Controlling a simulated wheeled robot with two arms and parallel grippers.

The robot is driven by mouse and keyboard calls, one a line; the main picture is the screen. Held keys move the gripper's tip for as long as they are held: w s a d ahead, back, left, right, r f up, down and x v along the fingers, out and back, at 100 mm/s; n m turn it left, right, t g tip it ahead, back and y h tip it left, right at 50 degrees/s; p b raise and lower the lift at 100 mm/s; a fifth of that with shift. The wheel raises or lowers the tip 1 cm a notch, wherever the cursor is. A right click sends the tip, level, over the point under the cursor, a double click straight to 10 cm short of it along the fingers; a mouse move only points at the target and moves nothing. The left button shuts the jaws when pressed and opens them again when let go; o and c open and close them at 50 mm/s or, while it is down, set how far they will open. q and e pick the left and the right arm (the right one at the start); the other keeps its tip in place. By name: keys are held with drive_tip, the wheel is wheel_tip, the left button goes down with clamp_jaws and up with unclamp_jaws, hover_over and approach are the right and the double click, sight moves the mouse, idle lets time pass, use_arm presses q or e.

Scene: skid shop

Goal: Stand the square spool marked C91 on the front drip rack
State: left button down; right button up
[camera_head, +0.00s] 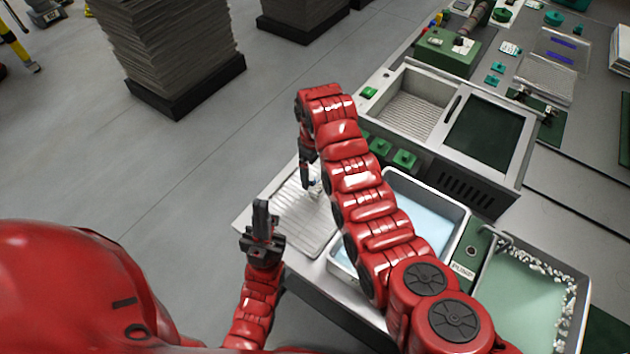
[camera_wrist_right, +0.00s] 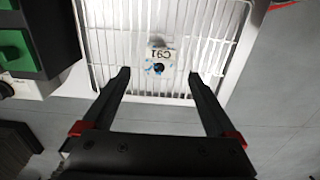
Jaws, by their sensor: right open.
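The spool marked C91 (camera_wrist_right: 160,57) is small and pale with blue patches. In the right wrist view it rests on the wire drip rack (camera_wrist_right: 115,45), its label upside down in the picture. My right gripper (camera_wrist_right: 158,75) is open, its two fingers apart on either side of the spool's line and not touching it. In the head view the right gripper (camera_head: 308,170) points down over the drip rack (camera_head: 291,223), next to the partly hidden spool (camera_head: 315,188). My left gripper (camera_head: 262,215) is in front of the rack's left edge; its finger gap is unclear.
A basin of blue liquid (camera_head: 407,200) stands right of the rack, partly behind my right arm. A basin of green liquid (camera_head: 520,300) is further right. A grey machine with green buttons (camera_head: 404,158) stands behind the rack. Open floor lies to the left.

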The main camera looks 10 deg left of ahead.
sight(315, 186)
wheel_tip(315, 186, up, 5)
drive_tip(key=shift+f+p, duration=0.15)
drive_tip(key=shift+p, duration=0.25)
